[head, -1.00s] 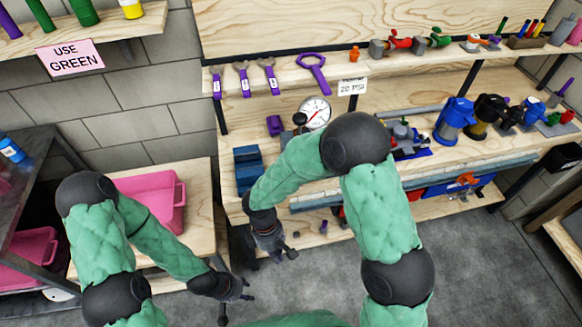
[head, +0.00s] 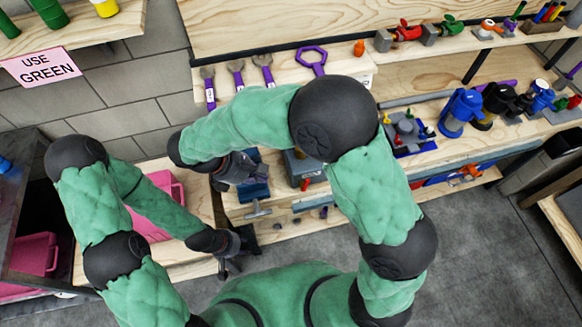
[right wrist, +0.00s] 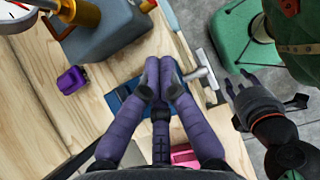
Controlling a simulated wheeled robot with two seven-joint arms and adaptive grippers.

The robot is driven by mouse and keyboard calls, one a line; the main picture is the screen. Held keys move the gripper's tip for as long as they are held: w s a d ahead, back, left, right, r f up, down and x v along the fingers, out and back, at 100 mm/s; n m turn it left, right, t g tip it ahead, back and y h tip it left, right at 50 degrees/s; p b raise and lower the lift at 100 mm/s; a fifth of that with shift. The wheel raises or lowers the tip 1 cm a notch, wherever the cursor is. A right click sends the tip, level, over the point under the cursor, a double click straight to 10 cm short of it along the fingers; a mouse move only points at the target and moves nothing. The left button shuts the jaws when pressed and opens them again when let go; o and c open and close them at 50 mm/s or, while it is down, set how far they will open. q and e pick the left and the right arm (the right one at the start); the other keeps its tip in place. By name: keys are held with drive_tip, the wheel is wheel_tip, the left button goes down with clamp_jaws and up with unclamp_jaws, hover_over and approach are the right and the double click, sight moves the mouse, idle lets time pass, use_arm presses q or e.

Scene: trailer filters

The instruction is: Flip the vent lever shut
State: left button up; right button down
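I cannot single out the vent lever for certain. A grey block (head: 304,168) on the bench carries a small red part (head: 306,184); my right arm hides much of it in the head view. In the right wrist view the grey block (right wrist: 115,35) has a brass cylinder (right wrist: 78,10) on top and a white dial gauge (right wrist: 14,14) beside it. My right gripper (head: 235,175) hangs over the blue vise, left of the grey block. Its purple fingers (right wrist: 159,72) are drawn together with nothing seen between them. My left gripper (head: 228,264) is low at the left, fingers spread and empty.
The blue vise (head: 262,160) with a grey T-handle (right wrist: 202,72) lies under my right gripper. A purple block (right wrist: 72,80) sits on the bench. Purple-handled wrenches (head: 238,74) line the shelf above. A pink bin (head: 165,190) stands left. Bare bench lies between purple block and vise.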

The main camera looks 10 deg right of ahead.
drive_tip(key=shift+s+r, duration=0.15)
drive_tip(key=b, duration=0.3)
approach(303, 188)
wheel_tip(303, 188, down, 3)
drive_tip(key=a, duration=0.1)
drive_tip(key=d, duration=0.2)
drive_tip(key=d+f+b, duration=0.1)
drive_tip(key=d, duration=0.1)
drive_tip(key=shift+f, duration=0.1)
idle(0.3)
